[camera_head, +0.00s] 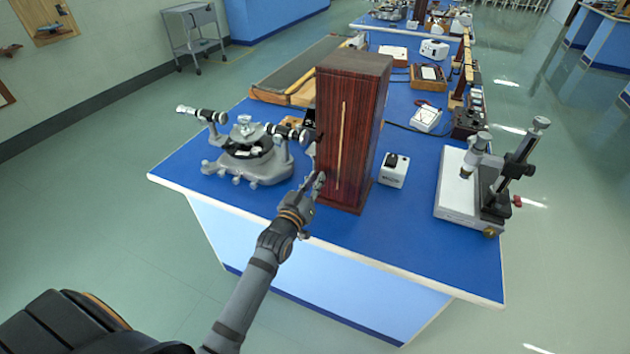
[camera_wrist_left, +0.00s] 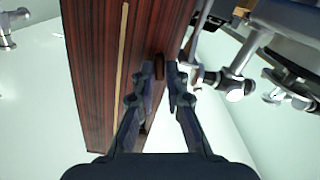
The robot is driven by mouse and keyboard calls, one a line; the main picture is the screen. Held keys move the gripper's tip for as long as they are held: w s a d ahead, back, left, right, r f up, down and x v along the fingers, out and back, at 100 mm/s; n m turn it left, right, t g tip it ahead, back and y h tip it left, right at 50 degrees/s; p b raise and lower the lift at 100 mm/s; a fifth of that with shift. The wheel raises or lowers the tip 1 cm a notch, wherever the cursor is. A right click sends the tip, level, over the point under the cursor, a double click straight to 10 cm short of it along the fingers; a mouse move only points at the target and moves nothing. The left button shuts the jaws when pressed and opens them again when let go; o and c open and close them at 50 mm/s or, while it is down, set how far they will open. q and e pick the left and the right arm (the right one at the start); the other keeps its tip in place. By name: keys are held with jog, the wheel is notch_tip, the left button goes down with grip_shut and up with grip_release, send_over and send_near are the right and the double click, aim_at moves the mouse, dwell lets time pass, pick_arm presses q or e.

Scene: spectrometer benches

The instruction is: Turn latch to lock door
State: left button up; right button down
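A tall dark-red wooden cabinet (camera_head: 352,105) stands upright on the blue bench, with a pale vertical strip on its front. It also fills the upper middle of the left wrist view (camera_wrist_left: 100,80). A small dark latch-like piece (camera_wrist_left: 159,66) shows at the cabinet's edge, between my left fingertips. My left gripper (camera_head: 315,182) is at the cabinet's lower left front edge. In the left wrist view its two dark fingers (camera_wrist_left: 161,72) stand a little apart at the tips; whether they press on the piece cannot be told. My right gripper is out of view.
A grey spectrometer (camera_head: 250,160) stands close left of the cabinet. A small white box (camera_head: 394,170) and a microscope on a white base (camera_head: 460,190) stand to the right. The blue bench top (camera_head: 390,235) is bare in front. More instruments fill the bench behind.

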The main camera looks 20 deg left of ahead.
pick_arm(q)
grip_shut()
jog(key=shift+m, duration=1.8)
jog(key=o, duration=0.6)
grip_release()
jog(key=s, duration=1.2)
jog(key=shift+a, duration=0.1)
